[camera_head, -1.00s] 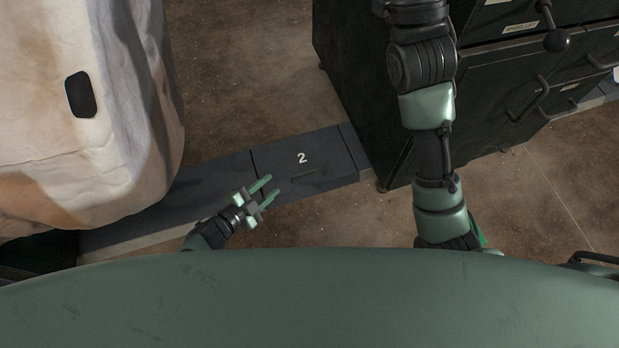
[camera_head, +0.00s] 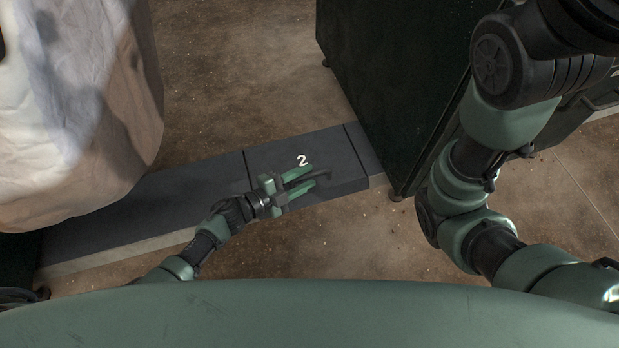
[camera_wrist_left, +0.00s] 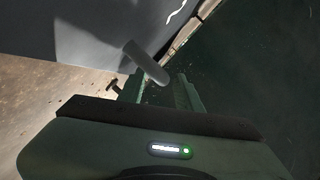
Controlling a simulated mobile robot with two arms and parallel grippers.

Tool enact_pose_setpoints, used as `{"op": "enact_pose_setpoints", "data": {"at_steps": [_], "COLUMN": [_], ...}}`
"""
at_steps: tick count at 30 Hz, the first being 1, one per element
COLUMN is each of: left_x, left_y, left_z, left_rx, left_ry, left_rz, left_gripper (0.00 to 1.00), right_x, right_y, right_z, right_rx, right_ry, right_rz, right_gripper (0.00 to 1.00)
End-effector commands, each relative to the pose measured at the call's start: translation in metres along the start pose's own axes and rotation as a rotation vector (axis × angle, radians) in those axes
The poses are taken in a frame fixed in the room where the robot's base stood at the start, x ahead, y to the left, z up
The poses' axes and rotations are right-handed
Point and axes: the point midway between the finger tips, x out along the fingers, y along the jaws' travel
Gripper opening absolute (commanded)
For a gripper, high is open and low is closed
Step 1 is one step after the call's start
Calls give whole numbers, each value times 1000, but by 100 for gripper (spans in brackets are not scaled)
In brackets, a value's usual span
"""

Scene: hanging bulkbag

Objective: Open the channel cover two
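The channel cover two (camera_head: 268,158) is a flat dark grey plate marked with a white 2, lying closed in the raised strip on the floor. Its handle (camera_head: 324,174) is a dark bar near the front edge, partly hidden by my fingers. My left gripper (camera_head: 311,177) is over the cover at the handle, with its green fingers apart. In the left wrist view the handle (camera_wrist_left: 147,62) reaches between the open fingertips (camera_wrist_left: 160,88). I cannot tell whether the fingers touch it. My right arm shows at the right, but its gripper is out of view.
A white bulk bag (camera_head: 85,110) hangs at the left over the strip. A dark cabinet (camera_head: 385,80) stands at the right end of the strip, close to the cover. Brown floor (camera_head: 225,70) is free behind and in front of the strip.

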Motion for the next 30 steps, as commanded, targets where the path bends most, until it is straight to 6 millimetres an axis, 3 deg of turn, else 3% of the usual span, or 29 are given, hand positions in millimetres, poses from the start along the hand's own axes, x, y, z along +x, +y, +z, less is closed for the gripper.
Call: {"op": "enact_pose_setpoints", "data": {"at_steps": [4,14,18,30], "left_x": [15,19,18,18], "left_y": [2,0,0,1], "left_z": [1,0,0,0], "left_rx": [1,0,0,-1], "left_ry": [0,-1,-1,-2], "left_rz": [0,1,1,1], "left_gripper": [34,34,0,0], "right_x": [-11,-11,-11,-11], "right_y": [-2,-2,-2,-2], "right_z": [-2,-2,-2,-2], "right_rx": [0,0,0,1], "right_ry": [-5,-6,-5,-5], "right_rz": [1,1,1,0], "right_gripper": [34,34,34,34]}}
